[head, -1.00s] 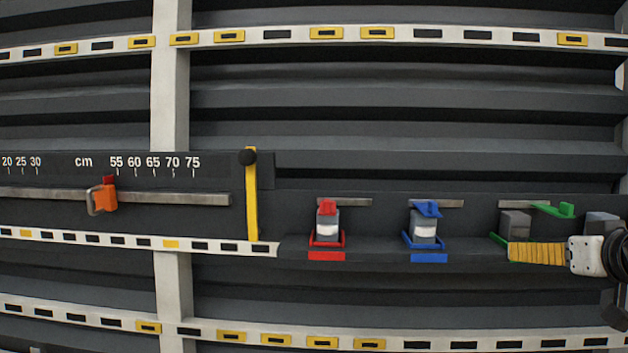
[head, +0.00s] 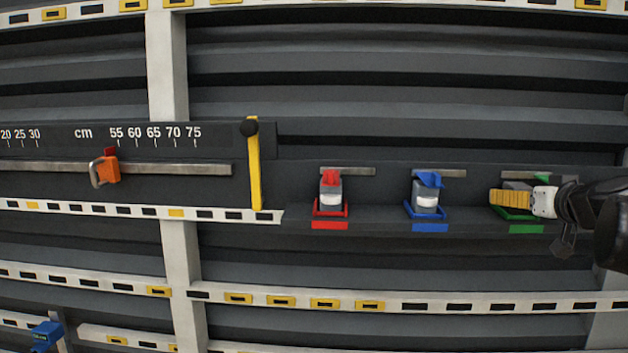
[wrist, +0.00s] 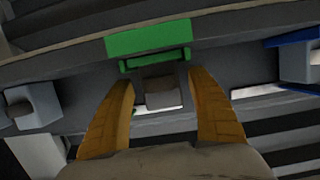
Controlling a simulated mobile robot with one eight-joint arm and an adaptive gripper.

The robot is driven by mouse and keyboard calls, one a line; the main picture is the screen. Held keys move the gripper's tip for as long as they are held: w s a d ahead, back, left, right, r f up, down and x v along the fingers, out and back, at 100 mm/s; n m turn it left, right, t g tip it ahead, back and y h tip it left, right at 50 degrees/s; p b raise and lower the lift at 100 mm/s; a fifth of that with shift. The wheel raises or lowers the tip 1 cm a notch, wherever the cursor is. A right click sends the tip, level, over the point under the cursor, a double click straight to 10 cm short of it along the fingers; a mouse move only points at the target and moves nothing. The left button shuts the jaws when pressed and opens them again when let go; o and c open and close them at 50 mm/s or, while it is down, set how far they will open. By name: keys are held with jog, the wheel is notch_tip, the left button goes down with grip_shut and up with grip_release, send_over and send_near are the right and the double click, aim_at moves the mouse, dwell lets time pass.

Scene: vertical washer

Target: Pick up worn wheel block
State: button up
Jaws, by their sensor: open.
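A grey block (head: 517,186) sits in the green holder (head: 525,229) on the dark shelf, right of the red and blue stations. In the wrist view the block (wrist: 163,97) stands between the two yellow fingers of my gripper (wrist: 161,80), with gaps on both sides. The green holder (wrist: 148,37) is just beyond the fingertips there. In the head view my gripper (head: 497,197) covers most of the block. The fingers are open and hold nothing. I cannot tell from its surface whether this block is worn.
Similar blocks stand in the red holder (head: 330,225) and blue holder (head: 430,227) to the left. Another grey block (wrist: 35,105) is at the left of the wrist view. A yellow upright bar (head: 254,165) and ruler panel (head: 130,135) are further left.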

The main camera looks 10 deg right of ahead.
jog(key=shift+s+a, duration=0.1)
jog(key=shift+a, duration=0.05)
jog(key=shift+c, duration=0.5)
jog(key=c, duration=1.2)
